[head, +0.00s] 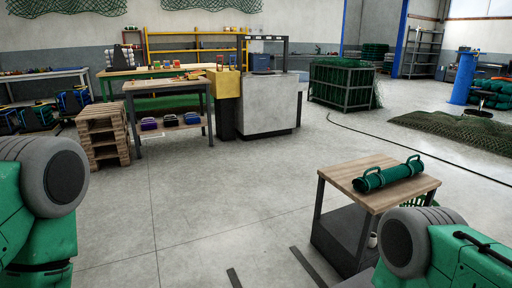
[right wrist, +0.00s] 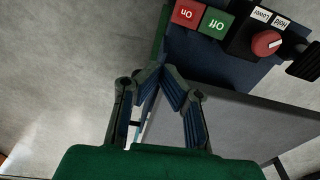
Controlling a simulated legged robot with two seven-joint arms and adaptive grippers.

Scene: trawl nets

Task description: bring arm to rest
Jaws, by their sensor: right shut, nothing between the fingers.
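My right gripper (right wrist: 160,82) shows in the right wrist view with its two dark fingers converging and their tips together. It is shut and holds nothing. I cannot tell whether the fingertips touch the panel. In the head view only my arm links show at the lower left and lower right corners. My left gripper is not in view.
A wood-topped table (head: 351,172) with a green roll (head: 389,174) stands beside my right arm. Stacked pallets (head: 103,137) and a workbench (head: 166,86) are farther back left. A netting-filled cage (head: 341,84) stands at the back. The middle floor is mostly clear.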

